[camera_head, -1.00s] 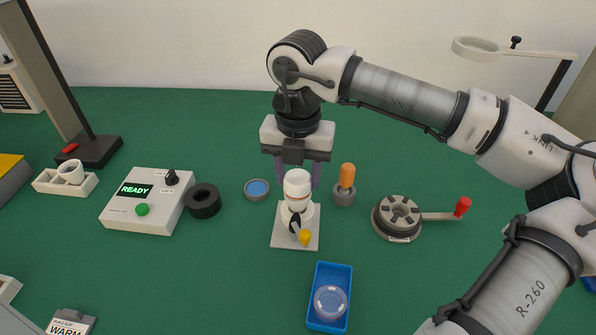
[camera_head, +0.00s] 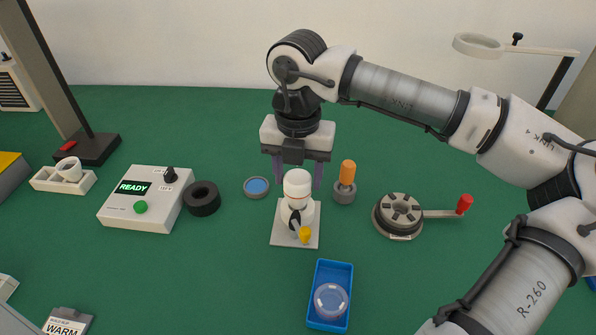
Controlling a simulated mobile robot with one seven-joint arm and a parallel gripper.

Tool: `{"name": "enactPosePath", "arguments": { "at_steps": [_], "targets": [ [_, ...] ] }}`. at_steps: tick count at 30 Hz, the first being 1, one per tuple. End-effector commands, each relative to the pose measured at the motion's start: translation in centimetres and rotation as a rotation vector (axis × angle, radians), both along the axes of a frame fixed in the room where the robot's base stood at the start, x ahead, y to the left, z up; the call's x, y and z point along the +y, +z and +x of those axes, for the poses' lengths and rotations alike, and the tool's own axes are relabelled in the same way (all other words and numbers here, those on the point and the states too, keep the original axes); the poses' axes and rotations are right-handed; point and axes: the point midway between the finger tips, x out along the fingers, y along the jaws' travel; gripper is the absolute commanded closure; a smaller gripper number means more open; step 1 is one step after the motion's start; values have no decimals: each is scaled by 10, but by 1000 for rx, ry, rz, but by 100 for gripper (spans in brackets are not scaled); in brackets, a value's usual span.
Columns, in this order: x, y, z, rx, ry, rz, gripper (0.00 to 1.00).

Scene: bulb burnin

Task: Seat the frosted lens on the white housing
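The white housing (camera_head: 298,186) stands upright on a pale square base plate (camera_head: 282,236) with a black clamp and a yellow knob at its front. A thin reddish line rings the housing, and its top looks white and rounded. A pale, translucent round disc, which looks like the frosted lens (camera_head: 331,300), lies in the blue tray (camera_head: 348,268) in front of the base plate. My gripper (camera_head: 298,180) points down at the housing. Its two purple-grey fingers are spread apart, one on each side of the housing's upper part; I cannot tell whether they touch it.
A black ring (camera_head: 203,199) and a control box (camera_head: 145,203) reading READY stand to the left. A blue-centred round dish (camera_head: 257,188) and an orange-handled tool (camera_head: 347,175) flank the housing. A round crank device (camera_head: 401,214) is at right. Green mat is clear left of the tray.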

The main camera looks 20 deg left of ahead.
Motion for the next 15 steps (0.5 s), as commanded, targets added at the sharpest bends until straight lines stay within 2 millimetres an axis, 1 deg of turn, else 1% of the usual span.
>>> {"name": "enactPosePath", "arguments": {
  "at_steps": [1, 4, 11, 15],
  "targets": [
    [0, 0, 0, 0, 0, 0, 41],
    [0, 0, 0, 0, 0, 0, 29],
    [0, 0, 0, 0, 0, 0, 29],
    [0, 7, 1, -2, -1, 0, 29]
  ]
}}
